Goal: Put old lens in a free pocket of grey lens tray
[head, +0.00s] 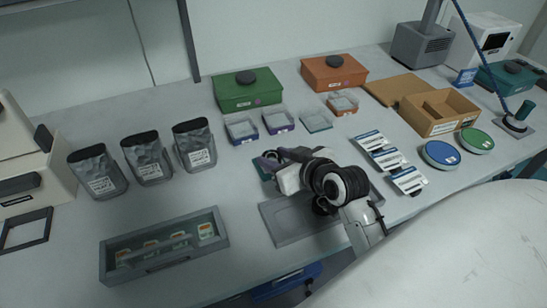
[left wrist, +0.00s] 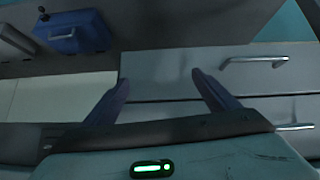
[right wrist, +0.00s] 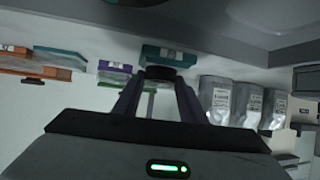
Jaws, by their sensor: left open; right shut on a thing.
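My right gripper (head: 268,160) reaches in from the lower right, over the table behind the grey tray. In the right wrist view its fingers (right wrist: 160,84) are shut on a small dark round thing (right wrist: 160,72). It may be the old lens, but it is too small and dark to be sure. A teal-edged piece (right wrist: 168,55) shows just beyond the fingertips. A grey tray (head: 272,225) with shallow recesses, likely the lens tray, lies in front. My right arm hides its right part, so I cannot tell which pockets are free. My left gripper (left wrist: 160,90) is open and empty, facing drawer fronts.
Small clear boxes (head: 241,128) stand behind my right gripper, before green (head: 247,89) and orange (head: 334,71) boxes. Silver bags (head: 195,146) and a grey slotted box (head: 165,262) are at left. Labelled packets (head: 390,160) and round tins (head: 440,154) are at right.

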